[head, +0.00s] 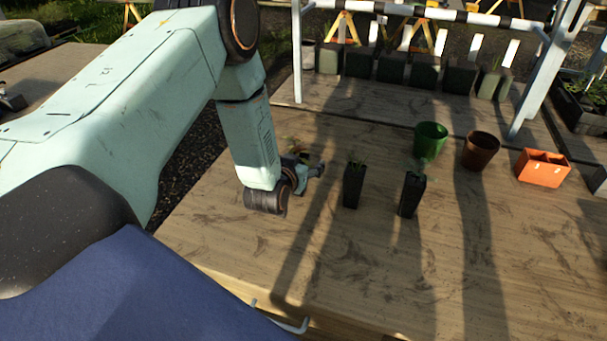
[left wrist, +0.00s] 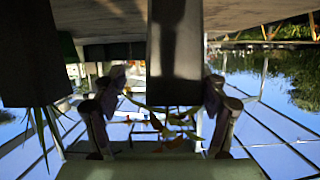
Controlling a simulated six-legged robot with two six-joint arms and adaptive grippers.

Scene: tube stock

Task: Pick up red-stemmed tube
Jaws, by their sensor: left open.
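In the left wrist view, which is upside down, a dark square tube (left wrist: 175,50) stands between the two fingers of my open left gripper (left wrist: 166,85). Its plant (left wrist: 165,122) has thin reddish stems and yellow-green leaves. I cannot tell whether the fingers touch the tube. In the head view my left gripper (head: 305,170) is low over the bench; a bit of orange-green foliage (head: 297,148) shows behind it and the tube itself is hidden. Two other black tubes with small green plants stand to the right, one nearer (head: 353,185) and one farther (head: 411,193). My right gripper is out of view.
On the wooden bench (head: 450,270) stand a green pot (head: 430,140), a brown pot (head: 480,150) and an orange box (head: 542,167) at the right. A white frame (head: 297,60) with a row of dark pots is behind. The bench front is clear. A tube with strappy leaves (left wrist: 30,60) is beside the gripper.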

